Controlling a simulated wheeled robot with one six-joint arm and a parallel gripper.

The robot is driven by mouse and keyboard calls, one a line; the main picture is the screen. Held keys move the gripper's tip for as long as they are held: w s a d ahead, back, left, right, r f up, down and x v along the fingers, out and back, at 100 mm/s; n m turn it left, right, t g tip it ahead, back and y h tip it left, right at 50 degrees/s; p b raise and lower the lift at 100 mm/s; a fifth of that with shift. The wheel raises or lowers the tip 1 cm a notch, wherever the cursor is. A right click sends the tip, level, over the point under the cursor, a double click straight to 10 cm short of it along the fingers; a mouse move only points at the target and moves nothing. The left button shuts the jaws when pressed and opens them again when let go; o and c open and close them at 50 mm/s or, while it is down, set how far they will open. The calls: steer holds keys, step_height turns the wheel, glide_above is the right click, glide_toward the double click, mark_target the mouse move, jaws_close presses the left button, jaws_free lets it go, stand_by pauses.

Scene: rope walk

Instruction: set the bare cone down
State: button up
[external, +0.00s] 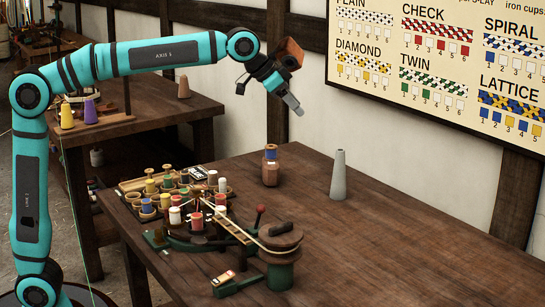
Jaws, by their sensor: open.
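A plain grey cone (338,178), with no yarn visible on it, stands upright on the dark wooden workbench (385,235), toward the wall. My gripper (294,102) is in the air above the bench, up and to the left of the grey cone. It is apart from the cone, with nothing seen between its fingers. The gap between the fingers is hard to see from this side.
A brown jar with a blue-topped spool (270,165) stands left of the cone. Several bobbins in trays and a braiding fixture (281,245) fill the bench's left part. The right part is clear. A second table behind holds yellow, purple and brown cones (183,84).

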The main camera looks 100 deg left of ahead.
steer(key=s+d+r+m+t, duration=0.1)
steer(key=s+d+r+t, duration=0.15)
steer(key=s+d, duration=0.7)
steer(key=s+d+r+t, duration=0.2)
steer(key=s+d+t, duration=0.1)
steer(key=s+d, duration=0.7)
steer(key=s+d+f+m+t+h, duration=0.1)
steer(key=s+d+f+t, duration=0.1)
steer(key=s, duration=0.8)
steer(key=s+d+f+m+t+h, duration=0.1)
steer(key=s+d+f, duration=0.4)
steer(key=s, duration=0.6)
steer(key=shift+s+d+t, duration=0.2)
steer(key=shift+d+t, duration=0.45)
steer(key=shift+d, duration=0.05)
